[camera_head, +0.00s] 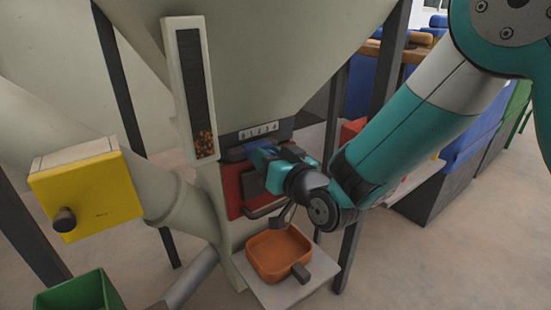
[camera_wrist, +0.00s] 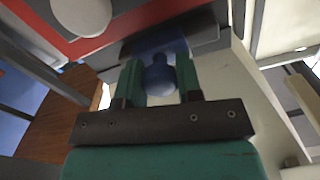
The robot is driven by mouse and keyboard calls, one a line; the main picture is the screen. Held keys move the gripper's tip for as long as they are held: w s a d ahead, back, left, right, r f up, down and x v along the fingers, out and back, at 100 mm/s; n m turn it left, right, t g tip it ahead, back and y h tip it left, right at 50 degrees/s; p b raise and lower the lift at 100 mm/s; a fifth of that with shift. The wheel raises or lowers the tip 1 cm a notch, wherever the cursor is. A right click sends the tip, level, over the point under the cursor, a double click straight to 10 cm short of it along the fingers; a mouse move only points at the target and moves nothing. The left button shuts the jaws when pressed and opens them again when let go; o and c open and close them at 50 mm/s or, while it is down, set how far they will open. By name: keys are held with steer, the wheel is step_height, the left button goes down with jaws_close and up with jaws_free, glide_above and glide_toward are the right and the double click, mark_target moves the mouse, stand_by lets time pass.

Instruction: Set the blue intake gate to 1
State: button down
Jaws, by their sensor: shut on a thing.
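The blue intake gate (camera_head: 233,154) is a blue slide in a dark slot below a small white number scale (camera_head: 258,131) on the machine's front. In the wrist view, the gate's blue knob (camera_wrist: 159,78) sits between the two teal fingers of my gripper (camera_wrist: 160,85). In the head view, my gripper (camera_head: 262,157) is at the slot, under the scale, shut on the knob. My gripper and wrist cover most of the gate, so its exact setting cannot be read.
A red panel (camera_head: 232,190) lies just below the slot. An orange tray (camera_head: 281,254) stands on a pale shelf below. A yellow box with a dark knob (camera_head: 88,196) is on the left, and a green bin (camera_head: 80,292) is at lower left. A dark post stands behind my arm.

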steer(key=c, duration=0.8)
jaws_free()
steer(key=shift+b+v, duration=8.7)
steer(key=shift+b, duration=0.45)
steer(key=shift+r, duration=0.1)
